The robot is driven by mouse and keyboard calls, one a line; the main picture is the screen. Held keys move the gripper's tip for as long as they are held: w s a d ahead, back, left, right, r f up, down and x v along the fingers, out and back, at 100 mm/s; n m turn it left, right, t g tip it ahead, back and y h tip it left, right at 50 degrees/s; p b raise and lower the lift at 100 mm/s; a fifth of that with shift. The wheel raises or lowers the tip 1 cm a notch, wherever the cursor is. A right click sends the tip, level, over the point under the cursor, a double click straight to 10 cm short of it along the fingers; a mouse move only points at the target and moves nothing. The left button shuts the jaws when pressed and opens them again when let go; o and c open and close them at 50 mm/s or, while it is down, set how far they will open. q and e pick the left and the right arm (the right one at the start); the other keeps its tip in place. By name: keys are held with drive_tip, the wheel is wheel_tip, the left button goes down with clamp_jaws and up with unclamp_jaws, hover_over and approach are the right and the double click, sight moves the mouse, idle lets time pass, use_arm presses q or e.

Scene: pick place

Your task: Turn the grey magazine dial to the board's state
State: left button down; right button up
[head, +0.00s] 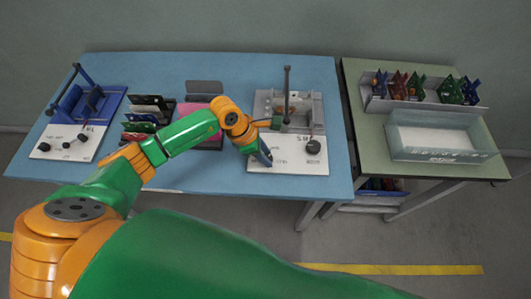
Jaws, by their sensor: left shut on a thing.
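The grey station (298,112) stands on the right part of the blue table, with an upright dark lever and a white front panel (290,166). A round black knob (313,147) shows at the panel's right side. My left gripper (265,160) is over the panel's left side, pointing down, shut on what seems to be the grey magazine dial. The gripper hides the dial, so its setting cannot be read. Boards in several colours stand in a rack (145,122) left of my arm. My right gripper is not in view.
A blue station (90,105) with a lever and black knobs is at the table's left. A pink-and-grey holder (203,106) stands mid-table behind my forearm. On the green side table (362,95) are a rack of coloured boards (425,104) and a clear bin (442,155).

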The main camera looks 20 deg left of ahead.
use_arm(q)
drive_tip(key=shift+f+m+b, duration=0.2)
drive_tip(key=shift+m+b, duration=0.1)
drive_tip(key=shift+b, duration=0.25)
drive_tip(key=m+g+b, duration=0.1)
drive_tip(key=m+b, duration=0.1)
drive_tip(key=b, duration=0.2)
drive_tip(key=m+g+b, duration=0.1)
drive_tip(key=m+b, duration=0.2)
drive_tip(key=b, duration=0.1)
drive_tip(key=m+g+b, duration=0.1)
drive_tip(key=m+b, duration=0.2)
drive_tip(key=b, duration=0.1)
drive_tip(key=shift+w+f, duration=0.15)
drive_tip(key=shift+w, duration=0.15)
drive_tip(key=shift+r+m+g+b, duration=0.25)
drive_tip(key=shift+m+g+b, duration=0.55)
drive_tip(key=shift+m+b, duration=0.85)
drive_tip(key=shift+y, duration=0.3)
drive_tip(key=c, duration=0.5)
unclamp_jaws()
drive_tip(key=shift+d, duration=0.1)
